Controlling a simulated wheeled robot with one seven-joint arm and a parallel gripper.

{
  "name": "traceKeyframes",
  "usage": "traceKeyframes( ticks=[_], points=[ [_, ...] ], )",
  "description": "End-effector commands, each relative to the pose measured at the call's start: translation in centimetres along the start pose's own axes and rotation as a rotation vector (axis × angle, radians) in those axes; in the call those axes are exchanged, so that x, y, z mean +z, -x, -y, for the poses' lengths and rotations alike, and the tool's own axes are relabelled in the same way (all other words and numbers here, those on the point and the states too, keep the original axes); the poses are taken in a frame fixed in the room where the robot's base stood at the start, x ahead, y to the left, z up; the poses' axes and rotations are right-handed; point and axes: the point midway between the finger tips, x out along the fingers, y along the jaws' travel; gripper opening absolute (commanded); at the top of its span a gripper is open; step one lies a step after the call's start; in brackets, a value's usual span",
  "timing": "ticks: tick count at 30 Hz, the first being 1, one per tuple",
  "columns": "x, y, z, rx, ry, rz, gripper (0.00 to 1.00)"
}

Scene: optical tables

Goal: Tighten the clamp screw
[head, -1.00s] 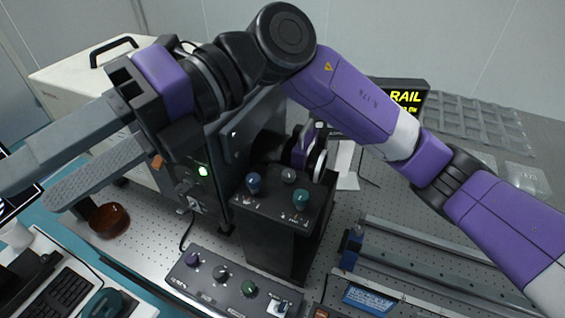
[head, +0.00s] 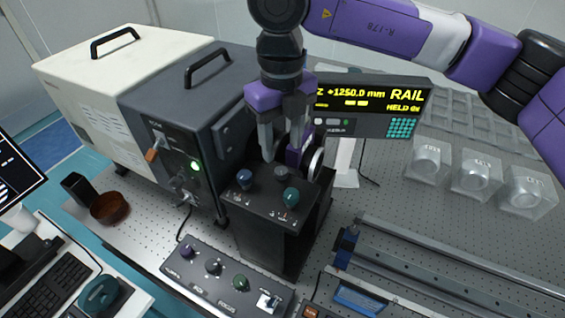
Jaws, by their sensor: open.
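I cannot tell for sure which part is the clamp screw. A black box (head: 268,238) stands upright on the perforated table, with a blue knob (head: 244,178), a grey knob (head: 281,174) and a green knob (head: 291,196) on its top. Behind it is a purple part with a pale ring (head: 315,163), partly hidden by my gripper. My gripper (head: 281,153) points down, open, with its fingers apart just behind the box's top. Whether the fingers straddle or touch anything there is hidden. A small blue part (head: 346,246) sits at the left end of the rail (head: 440,262).
A display (head: 370,105) reading "RAIL" stands behind my gripper. A dark grey handled unit (head: 200,130) is at left. A knob panel (head: 225,282) lies in front. Clear cases (head: 476,175) stand at right. Perforated table (head: 385,205) is bare between the cases and rail.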

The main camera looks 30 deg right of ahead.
Motion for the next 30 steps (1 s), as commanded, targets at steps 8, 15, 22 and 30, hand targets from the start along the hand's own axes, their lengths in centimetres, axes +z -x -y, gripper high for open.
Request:
traceKeyframes(
  ticks=[8,15,22,30],
  points=[
    [-0.1,-4.1,-0.2,0.005,0.003,-0.002,0.48],
    [-0.1,-6.3,-0.2,0.005,0.003,-0.001,0.48],
    [0.0,-6.6,-0.2,0.004,0.004,0.001,0.48],
    [-0.1,-6.5,-0.2,0.004,0.004,0.000,0.06]
  ],
)
